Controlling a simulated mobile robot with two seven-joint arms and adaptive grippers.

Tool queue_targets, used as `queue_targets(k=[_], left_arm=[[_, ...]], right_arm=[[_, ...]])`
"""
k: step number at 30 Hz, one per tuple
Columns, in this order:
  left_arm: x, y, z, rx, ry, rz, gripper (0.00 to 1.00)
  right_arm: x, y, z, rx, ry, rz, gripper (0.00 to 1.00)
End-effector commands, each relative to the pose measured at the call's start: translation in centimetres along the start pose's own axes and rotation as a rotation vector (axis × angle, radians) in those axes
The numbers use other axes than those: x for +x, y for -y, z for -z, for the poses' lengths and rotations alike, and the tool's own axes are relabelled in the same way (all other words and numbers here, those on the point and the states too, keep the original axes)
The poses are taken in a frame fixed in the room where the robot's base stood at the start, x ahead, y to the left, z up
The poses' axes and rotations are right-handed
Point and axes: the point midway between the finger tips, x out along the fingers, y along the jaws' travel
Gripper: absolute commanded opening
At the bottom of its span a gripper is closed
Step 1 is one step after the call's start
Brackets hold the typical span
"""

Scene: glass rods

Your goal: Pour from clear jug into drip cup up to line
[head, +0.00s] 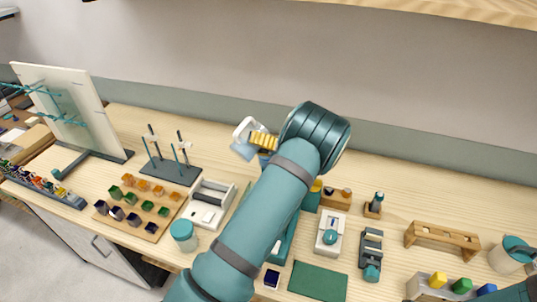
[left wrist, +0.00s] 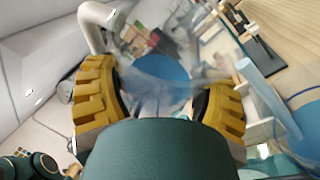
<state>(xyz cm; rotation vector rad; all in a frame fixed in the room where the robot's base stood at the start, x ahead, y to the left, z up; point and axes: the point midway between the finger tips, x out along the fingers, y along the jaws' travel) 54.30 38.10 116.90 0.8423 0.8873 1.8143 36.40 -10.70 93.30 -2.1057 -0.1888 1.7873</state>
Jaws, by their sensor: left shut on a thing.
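My left gripper (head: 260,141) is raised over the back middle of the bench, its yellow fingers pointing left in the head view. In the left wrist view the gripper (left wrist: 163,88) is shut on a see-through vessel, apparently the clear jug (left wrist: 150,66), with blue showing through it. In the head view a pale blue patch (head: 242,151) shows at the fingertips, beside a white curved part (head: 243,128). My left arm hides the bench below it. I cannot tell which thing is the drip cup, or see its line. The right gripper is out of view.
A dark rod stand (head: 172,172), a tray of small coloured cubes (head: 140,207) and a teal-lidded jar (head: 183,236) stand left of my arm. A wooden rack (head: 441,238), a green mat (head: 318,281) and a white pot (head: 503,262) lie to the right.

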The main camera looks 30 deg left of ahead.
Motion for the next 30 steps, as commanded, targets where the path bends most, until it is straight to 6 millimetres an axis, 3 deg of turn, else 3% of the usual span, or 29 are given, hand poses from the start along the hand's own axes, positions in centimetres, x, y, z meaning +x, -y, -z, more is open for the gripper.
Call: queue_targets(k=[30], left_arm=[[0.02, -0.23, -0.24, 0.037, 0.018, -0.016, 0.29]], right_arm=[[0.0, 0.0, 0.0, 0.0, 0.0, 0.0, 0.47]])
